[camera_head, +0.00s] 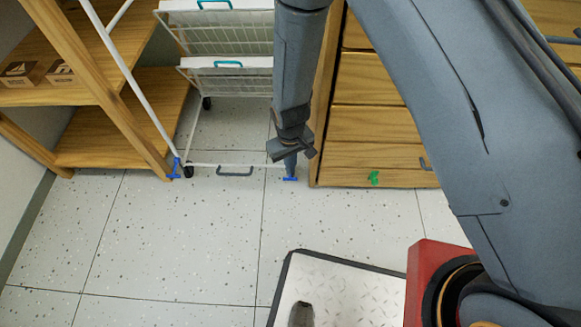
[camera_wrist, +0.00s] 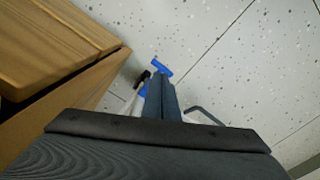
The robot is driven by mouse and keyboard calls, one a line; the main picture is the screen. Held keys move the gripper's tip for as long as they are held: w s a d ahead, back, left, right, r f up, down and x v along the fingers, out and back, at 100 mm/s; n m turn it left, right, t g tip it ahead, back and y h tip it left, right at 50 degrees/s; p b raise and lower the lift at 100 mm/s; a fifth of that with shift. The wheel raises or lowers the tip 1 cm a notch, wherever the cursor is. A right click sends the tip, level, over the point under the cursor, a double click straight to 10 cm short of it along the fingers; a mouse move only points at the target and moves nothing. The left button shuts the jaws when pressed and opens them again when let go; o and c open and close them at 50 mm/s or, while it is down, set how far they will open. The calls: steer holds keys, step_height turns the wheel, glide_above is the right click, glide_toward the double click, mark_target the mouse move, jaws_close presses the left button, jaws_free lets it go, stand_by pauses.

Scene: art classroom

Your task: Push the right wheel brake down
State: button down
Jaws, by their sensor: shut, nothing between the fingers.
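The white wheeled cart (camera_head: 215,165) stands between a shelf and a drawer cabinet. Its right wheel brake, a blue pedal (camera_head: 290,179), shows at the lower right of the cart frame near the floor. It also shows in the wrist view as a blue bar (camera_wrist: 161,67) just beyond the fingertips. My gripper (camera_head: 290,168) is shut and empty, pointing down right over this brake. In the wrist view the closed fingers (camera_wrist: 160,88) overlap its stem; I cannot tell whether they touch. The right wheel is mostly hidden. The left wheel brake (camera_head: 174,168) is blue too.
A wooden drawer cabinet (camera_head: 375,110) stands close to the right of my gripper, with a green item (camera_head: 374,178) at its bottom drawer. A wooden shelf (camera_head: 125,105) is at left. The speckled floor in front is clear.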

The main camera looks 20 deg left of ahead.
step_height(320, 180, up, 6)
steer(key=s+p, duration=0.1)
steer(key=p, duration=0.4)
steer(key=shift+s+d, duration=0.2)
steer(key=shift+s, duration=0.15)
steer(key=shift+r, duration=0.2)
